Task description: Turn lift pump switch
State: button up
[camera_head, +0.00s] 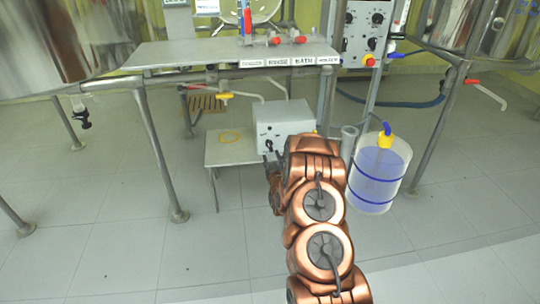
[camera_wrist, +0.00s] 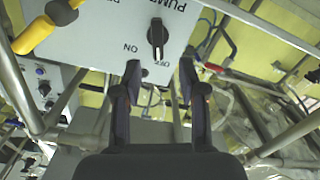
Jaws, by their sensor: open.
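The lift pump switch is a black rotary knob (camera_wrist: 157,38) on a light grey panel (camera_wrist: 100,38) in the wrist view. Lettering reading "PUMP", "ON" and "OFF" is printed around it. The knob's long side runs nearly up and down in that view. My gripper (camera_wrist: 160,72) is open and empty. Its two fingertips lie just below the knob in the picture, one to each side, and appear apart from it. In the head view the grey control box (camera_head: 284,120) sits on a low table, its small dark knob (camera_head: 268,145) close to my gripper, which my copper arm partly hides.
The low table (camera_head: 228,152) carries a yellow ring. A clear blue-banded barrel (camera_head: 378,172) stands right of my arm. A metal bench (camera_head: 190,54) with labels overhangs the box. A yellow part (camera_wrist: 45,27) and pipes lie around the panel.

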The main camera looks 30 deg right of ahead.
aim_at(270, 147)
jog(key=shift+b+x, duration=1.4)
jog(key=shift+x, duration=2.45)
jog(key=shift+d+f, duration=0.15)
jog(key=shift+f, duration=0.05)
jog(key=shift+c, duration=0.3)
jog(key=shift+r, duration=0.15)
grip_shut()
